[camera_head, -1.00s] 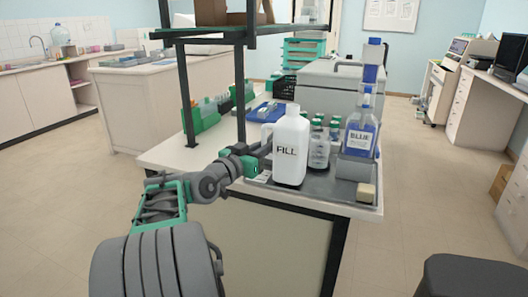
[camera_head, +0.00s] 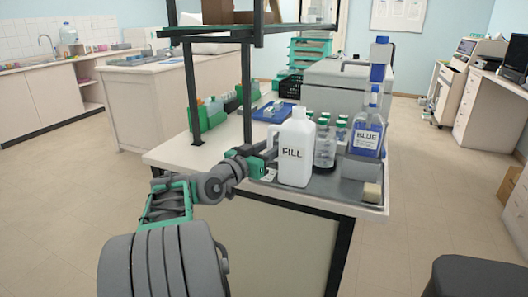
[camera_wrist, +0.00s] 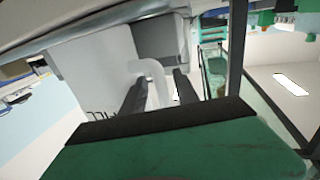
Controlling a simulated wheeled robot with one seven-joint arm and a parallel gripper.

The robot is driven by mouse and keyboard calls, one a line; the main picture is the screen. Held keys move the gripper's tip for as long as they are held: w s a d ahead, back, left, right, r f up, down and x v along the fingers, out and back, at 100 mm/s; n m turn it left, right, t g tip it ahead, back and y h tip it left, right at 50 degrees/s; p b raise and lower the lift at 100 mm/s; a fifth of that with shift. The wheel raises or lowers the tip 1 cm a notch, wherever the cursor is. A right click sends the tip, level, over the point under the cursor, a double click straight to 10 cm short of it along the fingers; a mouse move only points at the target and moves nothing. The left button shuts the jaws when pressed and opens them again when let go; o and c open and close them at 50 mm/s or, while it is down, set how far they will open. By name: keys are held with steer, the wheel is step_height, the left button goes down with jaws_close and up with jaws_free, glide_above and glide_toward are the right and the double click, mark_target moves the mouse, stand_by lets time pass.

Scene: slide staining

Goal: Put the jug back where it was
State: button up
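The jug (camera_head: 295,165) is white and marked FILL. It stands upright at the front left part of the grey tray (camera_head: 323,187) on the bench, its handle turned left towards my gripper. My gripper (camera_head: 268,155) is beside the jug at handle height. In the wrist view, the two dark fingers of my gripper (camera_wrist: 162,88) are apart, with the jug's pale handle (camera_wrist: 153,68) between them. A narrow gap shows between the handle and the right finger, so the gripper looks open around the handle. The fingertips are partly hidden in the head view.
A dark shelf post (camera_head: 247,95) rises just behind my gripper. Green racks (camera_head: 212,116) stand back left.

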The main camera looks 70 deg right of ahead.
steer(key=v, duration=1.2)
steer(key=w+a+f+n+t+y, duration=0.9)
steer(key=w+a+f+n+t, duration=0.1)
steer(key=w+a+f, duration=0.8)
steer(key=s+a+f+n+y, duration=0.1)
steer(key=a+n, duration=0.3)
steer(key=a, duration=0.5)
steer(key=s+a+f+n+g+y, duration=0.1)
steer(key=a+f+n+y, duration=0.2)
steer(key=a, duration=0.6)
steer(key=s+a+f+n+y, duration=0.1)
steer(key=a+n+y, duration=0.3)
steer(key=a, duration=0.5)
steer(key=shift+a+f+n, duration=0.25)
steer(key=shift+f+n, duration=0.15)
steer(key=shift+f, duration=0.35)
steer(key=shift+d, duration=0.1)
